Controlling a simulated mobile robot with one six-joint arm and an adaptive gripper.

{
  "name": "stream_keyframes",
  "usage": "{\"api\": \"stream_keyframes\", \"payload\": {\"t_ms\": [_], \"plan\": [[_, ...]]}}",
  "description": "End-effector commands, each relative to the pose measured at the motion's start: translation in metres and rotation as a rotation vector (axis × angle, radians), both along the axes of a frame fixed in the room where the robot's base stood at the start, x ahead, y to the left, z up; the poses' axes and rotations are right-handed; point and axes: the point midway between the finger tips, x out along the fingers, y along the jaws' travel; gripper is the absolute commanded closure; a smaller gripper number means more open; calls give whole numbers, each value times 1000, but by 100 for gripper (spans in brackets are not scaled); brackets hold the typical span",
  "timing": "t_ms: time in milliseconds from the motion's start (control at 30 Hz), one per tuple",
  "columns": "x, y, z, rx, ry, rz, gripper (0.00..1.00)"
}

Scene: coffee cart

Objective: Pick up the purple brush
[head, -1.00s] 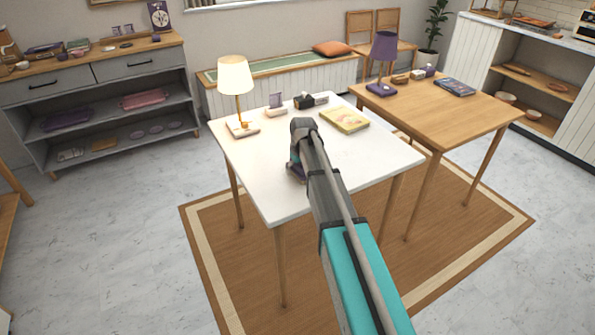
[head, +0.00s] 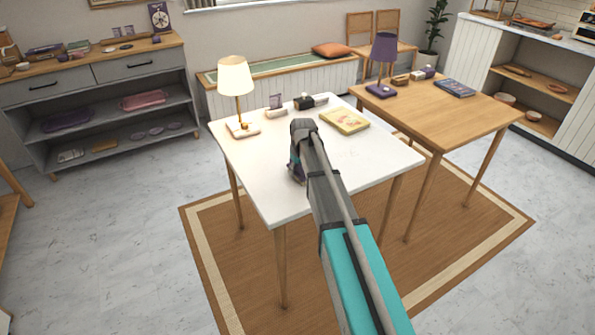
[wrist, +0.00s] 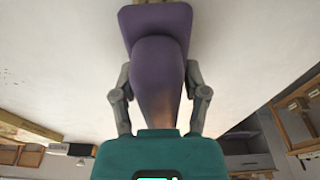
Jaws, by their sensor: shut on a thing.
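The purple brush (wrist: 159,62) fills the middle of the wrist view, with its wide flat head at the top and its rounded handle running down to my gripper. My gripper (wrist: 160,88) has one finger on each side of the handle and is shut on it. In the head view my gripper (head: 297,178) is over the near left part of the white table (head: 262,196). There the brush is mostly hidden by my arm. I cannot tell whether the brush touches the tabletop.
A lit lamp (head: 236,80), a yellow book (head: 344,121) and small items stand toward the back of the white table. A wooden table (head: 450,118) with a purple lamp (head: 384,52) and a dark book (head: 454,87) adjoins at right. The white table's front is clear.

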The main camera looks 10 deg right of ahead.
Motion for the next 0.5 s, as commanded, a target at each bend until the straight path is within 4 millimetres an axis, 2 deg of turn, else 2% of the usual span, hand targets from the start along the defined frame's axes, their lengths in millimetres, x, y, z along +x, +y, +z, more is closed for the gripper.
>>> {"api": "stream_keyframes", "payload": {"t_ms": [267,500], "plan": [[0,0,5,0,0,0,90],[0,1,19,0,0,1,90]]}}
